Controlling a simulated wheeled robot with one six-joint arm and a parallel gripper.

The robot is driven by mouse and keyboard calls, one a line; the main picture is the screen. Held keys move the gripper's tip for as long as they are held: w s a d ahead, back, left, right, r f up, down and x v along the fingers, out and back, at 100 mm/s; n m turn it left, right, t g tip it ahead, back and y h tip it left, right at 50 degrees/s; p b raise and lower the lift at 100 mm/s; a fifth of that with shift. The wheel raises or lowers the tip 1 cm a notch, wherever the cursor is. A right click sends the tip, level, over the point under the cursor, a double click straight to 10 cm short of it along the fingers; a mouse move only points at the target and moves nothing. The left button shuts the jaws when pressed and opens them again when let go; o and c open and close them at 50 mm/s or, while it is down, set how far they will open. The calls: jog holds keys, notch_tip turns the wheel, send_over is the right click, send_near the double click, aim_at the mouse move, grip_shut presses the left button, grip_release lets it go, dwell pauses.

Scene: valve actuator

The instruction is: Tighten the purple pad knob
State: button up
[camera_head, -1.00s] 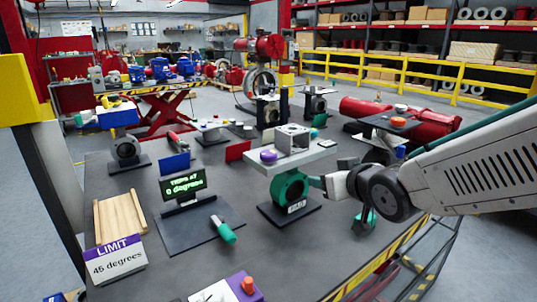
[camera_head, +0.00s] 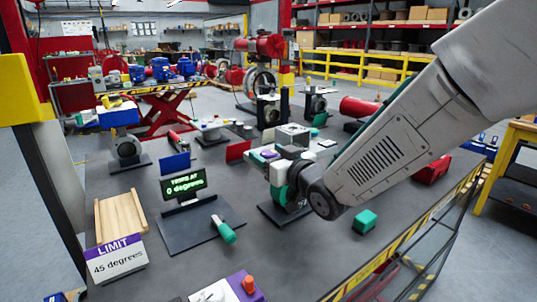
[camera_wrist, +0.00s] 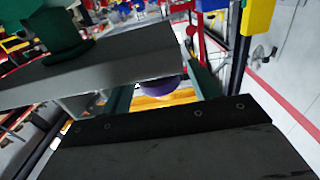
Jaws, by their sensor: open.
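The purple knob (camera_wrist: 160,88) shows in the wrist view, partly covered by the grey plate (camera_wrist: 100,75) at upper left. It lies in the gap between the two green fingers of my gripper (camera_wrist: 162,92). The fingers are apart, and I cannot tell whether they touch the knob. In the head view, my gripper (camera_head: 275,168) is at the left end of the plate on the valve stand, and a small bit of purple shows there. My gripper hides most of the valve body and its tag. The display (camera_head: 184,184) reads 0 degrees.
A sign (camera_head: 117,257) reads "LIMIT 45 degrees" below a wooden tray (camera_head: 120,216). A green-handled tool (camera_head: 224,231) lies on a dark mat. A teal block (camera_head: 365,221) is on the table at right. A purple-and-white piece with an orange knob (camera_head: 248,284) is at the front.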

jog(key=shift+w+a, duration=0.15)
jog(key=shift+w, duration=0.05)
jog(key=c, duration=1)
jog(key=shift+o, duration=0.2)
jog(key=shift+m+t+h, duration=0.3)
jog(key=shift+m+h, duration=0.1)
jog(key=shift+h, duration=0.1)
jog(key=m+t+h, duration=0.1)
jog(key=m+h, duration=0.2)
jog(key=h, duration=0.1)
jog(key=shift+s+a+t, duration=0.1)
jog(key=shift+t, duration=0.3)
jog(key=m+h, duration=0.2)
jog(key=h, duration=0.2)
jog(key=m+h, duration=0.3)
jog(key=h, duration=0.1)
jog(key=shift+h, duration=0.4)
jog(key=m+g+h, duration=0.2)
jog(key=m+h, duration=0.2)
jog(key=h, duration=0.2)
jog(key=shift+m, duration=0.4)
jog(key=m+g+h, duration=0.4)
jog(key=shift+g+h, duration=0.4)
jog(key=shift+m+g, duration=0.3)
jog(key=shift+g, duration=0.1)
